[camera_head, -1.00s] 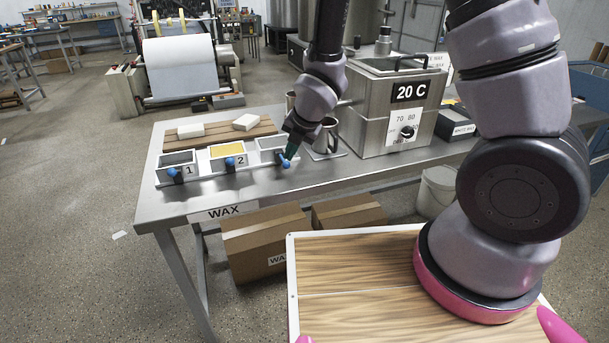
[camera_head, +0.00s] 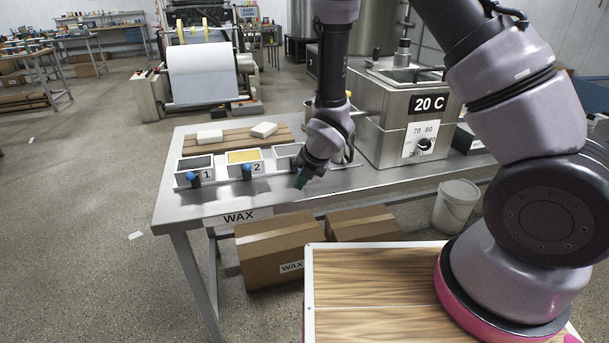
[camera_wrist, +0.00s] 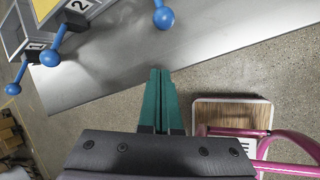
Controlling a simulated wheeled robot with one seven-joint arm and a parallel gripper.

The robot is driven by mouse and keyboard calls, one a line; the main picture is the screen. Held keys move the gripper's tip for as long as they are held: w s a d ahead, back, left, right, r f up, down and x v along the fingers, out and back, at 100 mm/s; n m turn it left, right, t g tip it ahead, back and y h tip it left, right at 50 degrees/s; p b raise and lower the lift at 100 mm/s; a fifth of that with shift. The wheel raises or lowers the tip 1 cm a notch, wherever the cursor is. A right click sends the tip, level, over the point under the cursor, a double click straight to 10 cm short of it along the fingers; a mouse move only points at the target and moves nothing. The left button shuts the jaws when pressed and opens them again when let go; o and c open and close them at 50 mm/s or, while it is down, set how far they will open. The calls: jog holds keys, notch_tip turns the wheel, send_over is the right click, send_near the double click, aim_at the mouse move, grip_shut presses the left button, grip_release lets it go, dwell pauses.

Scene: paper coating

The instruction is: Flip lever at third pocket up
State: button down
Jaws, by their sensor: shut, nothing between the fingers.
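A row of wax pockets stands on the steel table. The first pocket (camera_head: 195,163) has a grey inside and the second pocket (camera_head: 243,157) holds yellow. The third pocket (camera_head: 286,151) is partly hidden behind my arm. The third lever's blue ball (camera_wrist: 163,17) shows at the top of the wrist view; my arm hides it in the head view. The first lever (camera_head: 193,177) and second lever (camera_head: 247,171) also have blue balls. My gripper (camera_head: 299,182), with green fingers, is shut and empty at the table's front side. In the wrist view its fingertips (camera_wrist: 160,72) appear apart from the third ball.
A steel heating tank (camera_head: 395,120) reading 20 C stands right of the pockets. Two white blocks (camera_head: 264,130) lie on a slatted wooden board behind them. Cardboard boxes (camera_head: 280,250) and a white bucket (camera_head: 456,205) are below the table. The table front at left (camera_head: 225,200) is clear.

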jog(key=x, duration=0.3)
jog(key=shift+f, duration=0.25)
jog(key=w, duration=0.1)
jog(key=w+r, duration=0.1)
jog(key=w, duration=0.1)
jog(key=shift+d+r, duration=0.25)
jog(key=shift+d, duration=0.15)
jog(key=shift+w+d+r, duration=0.1)
jog(key=shift+w+r, duration=0.05)
jog(key=shift+r, duration=0.05)
jog(key=shift+r, duration=0.35)
